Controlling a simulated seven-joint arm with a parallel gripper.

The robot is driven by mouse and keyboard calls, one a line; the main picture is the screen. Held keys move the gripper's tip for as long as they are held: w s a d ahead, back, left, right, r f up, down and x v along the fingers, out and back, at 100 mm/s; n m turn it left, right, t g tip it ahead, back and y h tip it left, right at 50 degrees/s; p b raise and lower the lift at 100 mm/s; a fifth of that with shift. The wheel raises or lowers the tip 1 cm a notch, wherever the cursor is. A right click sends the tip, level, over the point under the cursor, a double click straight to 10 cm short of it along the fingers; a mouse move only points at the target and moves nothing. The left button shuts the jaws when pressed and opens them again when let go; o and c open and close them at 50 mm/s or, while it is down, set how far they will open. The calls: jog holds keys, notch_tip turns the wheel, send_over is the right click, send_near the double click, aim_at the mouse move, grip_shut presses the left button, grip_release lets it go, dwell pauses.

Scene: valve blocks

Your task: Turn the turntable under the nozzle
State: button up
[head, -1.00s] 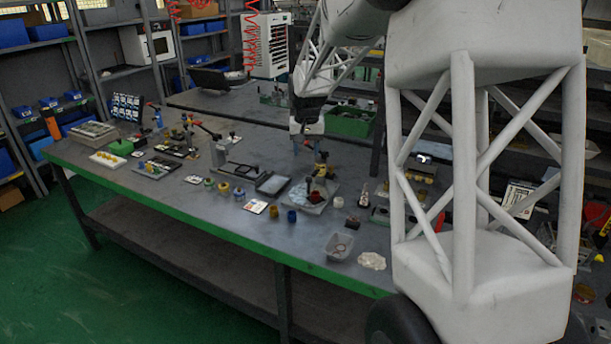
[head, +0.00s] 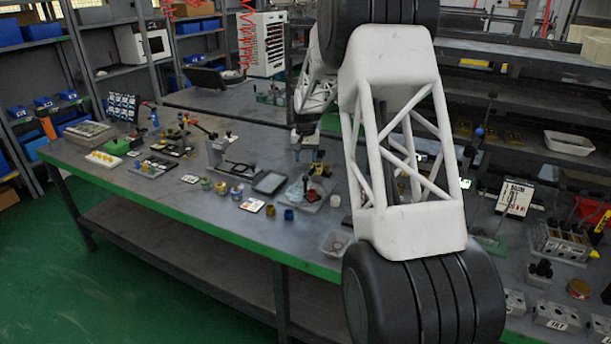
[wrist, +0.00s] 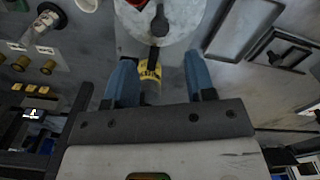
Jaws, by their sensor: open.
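In the wrist view, a pale grey round disc (wrist: 182,18), which looks like the turntable, lies at the top, cut off by the frame edge. A red piece shows on its far side, and a black arm with a yellow-labelled post (wrist: 149,70), probably the nozzle's stand, reaches over its near edge. My gripper (wrist: 160,62) has its two blue fingers wide apart, one on each side of the post, with nothing visibly held. Whether they touch it cannot be told. In the head view, the turntable station (head: 313,197) with the red piece sits below my wrist; the fingers are unclear there.
A dark rectangular tray (head: 269,183) lies left of the station, and it also shows in the wrist view (wrist: 243,28). Several small yellow and blue parts (head: 222,188) stand further left. A clear bin (head: 335,243) is near the front edge, partly behind my arm.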

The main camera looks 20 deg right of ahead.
aim_at(305, 176)
jog(key=shift+f, duration=0.1)
jog(key=shift+f, duration=3.8)
grip_shut()
